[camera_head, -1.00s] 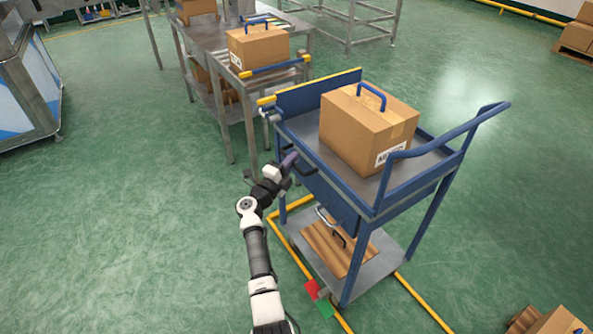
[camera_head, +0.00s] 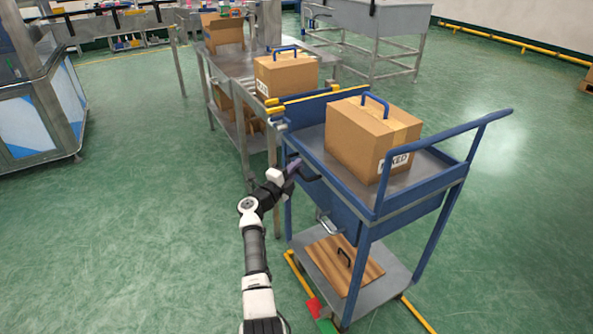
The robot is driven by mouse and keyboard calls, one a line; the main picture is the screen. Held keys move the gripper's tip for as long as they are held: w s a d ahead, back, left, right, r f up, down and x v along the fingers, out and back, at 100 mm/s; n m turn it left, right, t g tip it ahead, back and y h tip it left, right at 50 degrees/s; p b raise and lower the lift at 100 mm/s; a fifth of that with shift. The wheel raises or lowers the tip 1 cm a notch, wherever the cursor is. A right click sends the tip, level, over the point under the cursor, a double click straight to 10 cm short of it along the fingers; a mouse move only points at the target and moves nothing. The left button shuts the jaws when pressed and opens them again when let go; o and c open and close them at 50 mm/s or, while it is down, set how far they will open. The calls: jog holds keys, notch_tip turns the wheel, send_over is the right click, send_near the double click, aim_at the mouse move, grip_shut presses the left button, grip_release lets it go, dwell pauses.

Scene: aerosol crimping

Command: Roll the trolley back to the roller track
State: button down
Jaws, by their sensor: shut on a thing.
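The blue trolley (camera_head: 412,205) stands right of centre with its left end close to the end of the roller track (camera_head: 262,92). Yellow stops and bars crowd together where the two meet, so I cannot tell whether they touch. A carton with a blue handle (camera_head: 372,140) sits on the trolley's grey top. My gripper (camera_head: 297,172) is at the trolley's near side, shut on its dark side handle (camera_head: 309,176). The fingertips are partly hidden against the handle.
A second carton (camera_head: 286,76) with a blue handle sits on the track. A wooden board (camera_head: 343,265) lies on the trolley's lower shelf. Yellow floor lines and a red-green marker (camera_head: 317,308) lie below. Green floor is clear left and right.

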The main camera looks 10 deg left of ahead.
jog(key=shift+w+a+r, duration=0.15)
jog(key=shift+a, duration=0.1)
jog(key=c, duration=1.9)
grip_release()
jog(key=o, duration=0.4)
jog(key=shift+o, duration=0.2)
jog(key=shift+d, duration=0.1)
jog(key=v, duration=1.3)
jog(key=shift+s, duration=0.35)
jog(key=shift+a, duration=0.25)
